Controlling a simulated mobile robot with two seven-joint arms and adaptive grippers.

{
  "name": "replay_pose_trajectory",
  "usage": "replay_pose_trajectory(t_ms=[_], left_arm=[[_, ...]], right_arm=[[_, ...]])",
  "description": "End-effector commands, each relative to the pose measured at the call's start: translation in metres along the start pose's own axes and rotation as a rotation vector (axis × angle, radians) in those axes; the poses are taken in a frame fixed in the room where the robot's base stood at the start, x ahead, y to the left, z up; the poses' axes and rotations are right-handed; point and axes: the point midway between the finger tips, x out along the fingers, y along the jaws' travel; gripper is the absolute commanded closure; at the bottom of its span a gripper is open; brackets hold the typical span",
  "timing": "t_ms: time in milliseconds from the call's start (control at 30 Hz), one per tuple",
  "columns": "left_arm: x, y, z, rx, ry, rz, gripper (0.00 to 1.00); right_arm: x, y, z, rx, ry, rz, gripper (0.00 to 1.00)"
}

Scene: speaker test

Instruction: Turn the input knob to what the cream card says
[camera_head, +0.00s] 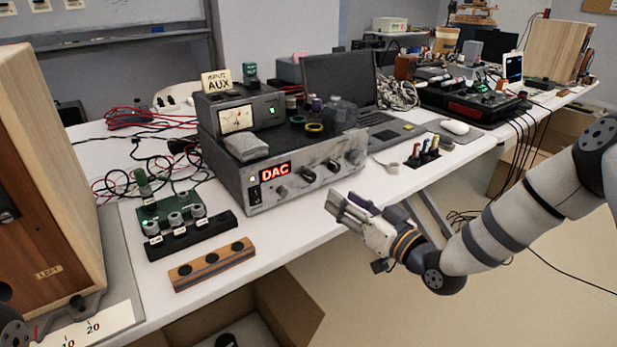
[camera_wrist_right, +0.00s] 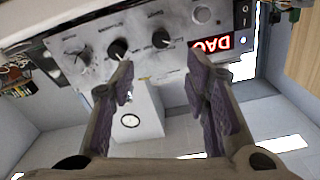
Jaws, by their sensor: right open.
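A grey amplifier (camera_head: 320,179) stands on the white table, its red display (camera_head: 275,171) reading DAC. Its front has several knobs, including a black knob (camera_head: 308,174) and another black knob (camera_head: 333,166); their labels are too small to read. A cream card (camera_head: 217,81) on top of the meter box reads AUX, with a smaller line above. My right gripper (camera_head: 345,206) is open and empty in front of the amplifier. In the right wrist view, upside down, its open fingers (camera_wrist_right: 160,62) point at the front panel, apart from the black knobs (camera_wrist_right: 118,48). My left gripper is not in view.
A meter box (camera_head: 237,112) and small jars sit on the amplifier. A green circuit board (camera_head: 172,211), a black strip and a wooden block (camera_head: 212,264) lie to its left. A wooden speaker (camera_head: 50,180) stands at the far left. A laptop (camera_head: 345,85) is behind.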

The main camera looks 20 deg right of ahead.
Motion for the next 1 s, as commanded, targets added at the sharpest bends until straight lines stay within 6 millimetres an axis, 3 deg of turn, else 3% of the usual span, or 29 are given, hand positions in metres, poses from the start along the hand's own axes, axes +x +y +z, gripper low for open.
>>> replay_pose_trajectory(t_ms=[200,400,533,767,967,1000], left_arm=[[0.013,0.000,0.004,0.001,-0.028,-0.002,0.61],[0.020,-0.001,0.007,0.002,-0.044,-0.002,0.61],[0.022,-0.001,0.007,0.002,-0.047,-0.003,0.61],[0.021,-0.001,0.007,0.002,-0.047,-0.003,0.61],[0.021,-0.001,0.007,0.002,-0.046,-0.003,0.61],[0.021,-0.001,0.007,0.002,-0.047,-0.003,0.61]], right_arm=[[0.055,0.000,0.006,0.000,-0.007,-0.001,0.57],[0.094,0.000,0.006,0.002,-0.007,0.000,0.57],[0.104,0.000,0.004,0.001,-0.007,0.001,0.57],[0.106,-0.001,0.003,0.002,-0.006,0.001,0.57],[0.105,-0.001,0.003,0.002,-0.006,0.001,0.98],[0.105,-0.001,0.003,0.002,-0.006,0.001,1.00]])
